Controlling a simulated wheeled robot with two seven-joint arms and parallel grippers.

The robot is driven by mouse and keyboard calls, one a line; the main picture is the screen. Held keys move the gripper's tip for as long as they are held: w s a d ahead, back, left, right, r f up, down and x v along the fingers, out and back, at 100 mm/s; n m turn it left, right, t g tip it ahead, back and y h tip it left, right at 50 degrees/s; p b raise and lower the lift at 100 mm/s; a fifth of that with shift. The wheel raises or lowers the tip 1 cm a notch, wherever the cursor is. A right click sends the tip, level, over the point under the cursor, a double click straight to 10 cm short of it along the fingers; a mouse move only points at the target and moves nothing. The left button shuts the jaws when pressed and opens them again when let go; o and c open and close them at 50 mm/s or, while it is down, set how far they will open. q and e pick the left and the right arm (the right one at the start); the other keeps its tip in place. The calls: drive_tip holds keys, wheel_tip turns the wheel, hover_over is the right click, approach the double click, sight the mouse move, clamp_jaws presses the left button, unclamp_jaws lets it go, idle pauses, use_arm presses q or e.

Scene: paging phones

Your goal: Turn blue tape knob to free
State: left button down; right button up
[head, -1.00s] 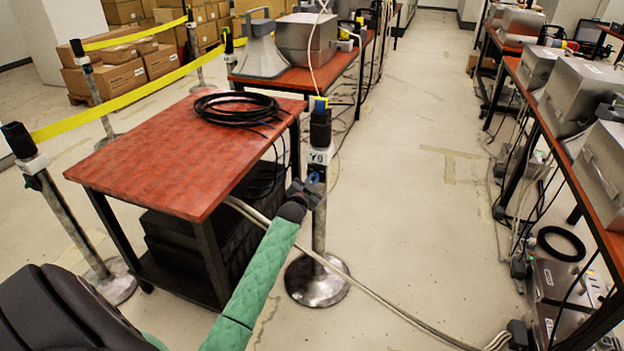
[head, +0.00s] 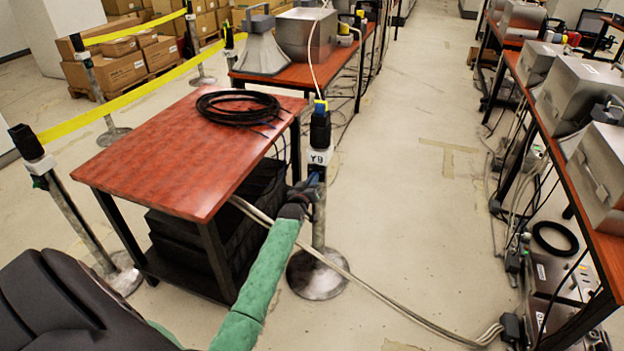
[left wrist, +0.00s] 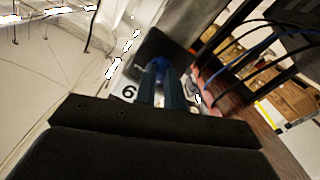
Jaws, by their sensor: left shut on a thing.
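The post (head: 319,220) labelled Y9 stands upright at the front right corner of the red table, on a round metal base. The blue tape knob (head: 313,179) is on the post just below the white Y9 label and is mostly hidden by my gripper. In the left wrist view the blue knob (left wrist: 159,64) shows between the fingertips, beside the label. My left gripper (head: 307,187) reaches the post from the front and is shut on the knob. My right gripper is not in view.
The red table (head: 180,150) with a black cable coil (head: 238,107) stands left of the post. Another post (head: 70,215) with yellow tape (head: 135,95) stands at left.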

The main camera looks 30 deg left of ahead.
use_arm(q)
drive_tip(key=shift+r+n+p, duration=0.1)
drive_tip(key=shift+n+p, duration=0.4)
drive_tip(key=shift+n, duration=1.8)
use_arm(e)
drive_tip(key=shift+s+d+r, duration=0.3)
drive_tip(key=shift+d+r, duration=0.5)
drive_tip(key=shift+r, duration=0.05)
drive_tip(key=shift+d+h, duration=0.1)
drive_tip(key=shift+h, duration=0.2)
use_arm(q)
drive_tip(key=c, duration=1.5)
unclamp_jaws()
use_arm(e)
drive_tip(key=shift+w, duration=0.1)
